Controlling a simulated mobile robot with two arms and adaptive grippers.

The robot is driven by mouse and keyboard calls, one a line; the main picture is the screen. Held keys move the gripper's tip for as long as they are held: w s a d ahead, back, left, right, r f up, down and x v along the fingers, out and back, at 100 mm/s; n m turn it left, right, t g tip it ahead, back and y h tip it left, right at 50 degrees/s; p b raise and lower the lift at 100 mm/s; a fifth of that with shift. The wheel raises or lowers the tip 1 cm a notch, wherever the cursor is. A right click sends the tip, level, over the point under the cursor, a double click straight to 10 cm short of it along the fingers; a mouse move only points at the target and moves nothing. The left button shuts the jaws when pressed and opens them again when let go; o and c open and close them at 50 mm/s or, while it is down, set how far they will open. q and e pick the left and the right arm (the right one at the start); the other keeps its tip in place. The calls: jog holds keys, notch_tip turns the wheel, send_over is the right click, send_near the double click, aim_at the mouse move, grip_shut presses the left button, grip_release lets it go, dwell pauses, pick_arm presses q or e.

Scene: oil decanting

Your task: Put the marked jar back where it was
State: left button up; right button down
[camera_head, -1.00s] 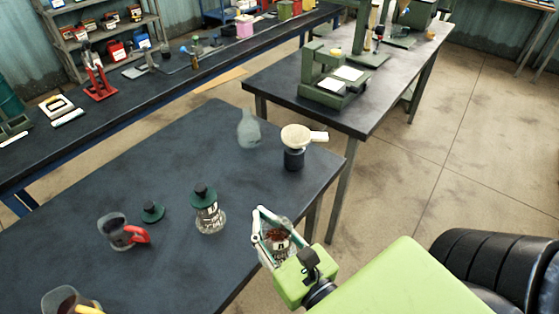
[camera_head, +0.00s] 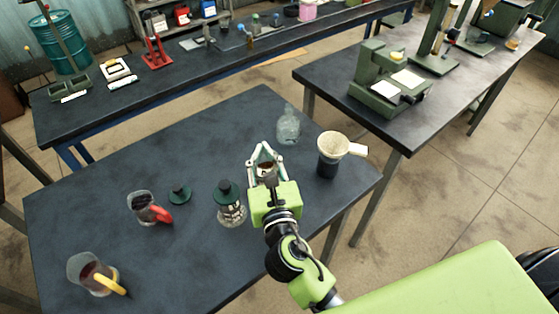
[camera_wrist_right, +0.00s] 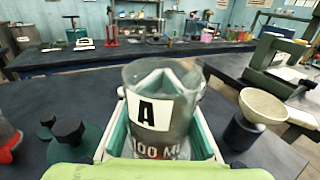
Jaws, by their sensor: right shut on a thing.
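My right gripper (camera_head: 264,158) is shut on a clear jar (camera_head: 267,173), mostly hidden by the fingers and wrist in the head view. In the right wrist view the jar (camera_wrist_right: 160,92) is upright and open-topped, with a white label "A" and "100 ML" lettering. It is over the dark table (camera_head: 130,262); whether it touches the top I cannot tell. A second jar with a dark green stopper (camera_head: 230,205) stands just left of my right wrist. A loose green stopper (camera_head: 180,194) lies further left. My left gripper is not in view.
A clear bottle (camera_head: 288,127) stands just beyond the gripper. A cream funnel on a dark cup (camera_head: 329,162) stands to the right, near the table edge. A red-handled jug (camera_head: 146,207) and a yellow-handled jug (camera_head: 92,272) stand left. The table's back left is clear.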

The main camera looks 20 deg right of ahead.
jog(key=w+d+f, duration=0.1)
jog(key=w+f, duration=0.1)
jog(key=w+d+f+b, duration=0.1)
jog(key=w+d+f, duration=0.3)
jog(key=f, duration=0.1)
jog(key=shift+w+d+b, duration=0.1)
jog(key=shift+d+b, duration=0.15)
jog(key=shift+b, duration=0.05)
jog(key=shift+w+d+f+b, duration=0.15)
jog(key=shift+f+b, duration=0.35)
jog(key=shift+f, duration=0.45)
jog(key=shift+w+d+f+b, duration=0.1)
jog(key=shift+f+b, duration=0.4)
jog(key=shift+f, duration=0.45)
jog(key=c, duration=2.3)
grip_release()
jog(key=shift+f, duration=0.15)
jog(key=shift+c, duration=0.2)
jog(key=o, duration=0.6)
jog(key=shift+o, duration=0.2)
